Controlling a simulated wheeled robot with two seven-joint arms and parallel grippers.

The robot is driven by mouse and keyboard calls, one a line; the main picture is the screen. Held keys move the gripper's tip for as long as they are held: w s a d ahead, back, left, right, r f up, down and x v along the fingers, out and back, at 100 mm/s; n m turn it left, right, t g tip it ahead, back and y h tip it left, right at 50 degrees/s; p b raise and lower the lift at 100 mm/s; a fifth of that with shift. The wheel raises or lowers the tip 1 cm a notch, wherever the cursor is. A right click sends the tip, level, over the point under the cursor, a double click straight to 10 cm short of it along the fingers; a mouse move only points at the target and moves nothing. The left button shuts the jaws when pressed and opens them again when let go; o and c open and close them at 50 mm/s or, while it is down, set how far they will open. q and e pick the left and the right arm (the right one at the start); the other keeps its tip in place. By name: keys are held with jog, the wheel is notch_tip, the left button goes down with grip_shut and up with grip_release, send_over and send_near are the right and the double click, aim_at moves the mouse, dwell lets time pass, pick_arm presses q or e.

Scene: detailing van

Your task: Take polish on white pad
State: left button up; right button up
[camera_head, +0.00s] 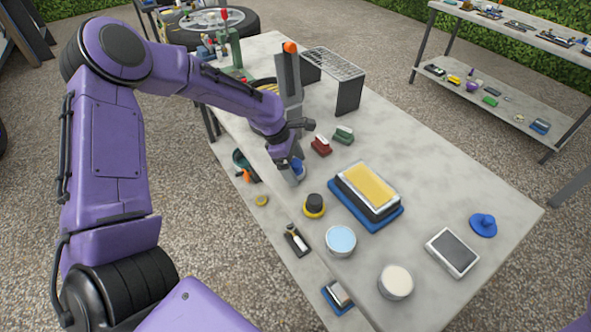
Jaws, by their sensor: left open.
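My left gripper (293,160) is open and points down over the left edge of the bench. A small blue and whitish piece (297,172) shows right below its fingers; I cannot tell whether they touch it or whether it is a pad. A tray with a yellow surface (370,185) in a white frame on a blue base lies right of the gripper. A round tub with a cream-white top (397,281) and one with a light blue top (341,240) stand nearer. I cannot tell which holds polish. My right gripper is out of view.
A black and yellow round applicator (314,205), red (321,145) and green (343,135) brushes, a grey-topped block (453,252) and a blue knobbed disc (483,224) stand on the bench (440,190). A wire rack (333,63) stands behind. The bench's right middle is clear.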

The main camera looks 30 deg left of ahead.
aim_at(299, 165)
pick_arm(q)
jog(key=c, duration=1.1)
jog(key=shift+c, duration=0.3)
jog(key=shift+r, duration=0.45)
jog(key=r, duration=0.3)
jog(key=shift+s+d+r, duration=0.1)
jog(key=shift+s+r, duration=0.2)
jog(key=shift+s, duration=0.1)
jog(key=s+d+r+p, duration=0.1)
jog(key=s+r+p, duration=0.6)
jog(key=s, duration=0.6)
jog(key=shift+r+p, duration=0.3)
jog(key=shift+r, duration=0.45)
jog(key=shift+d, duration=0.1)
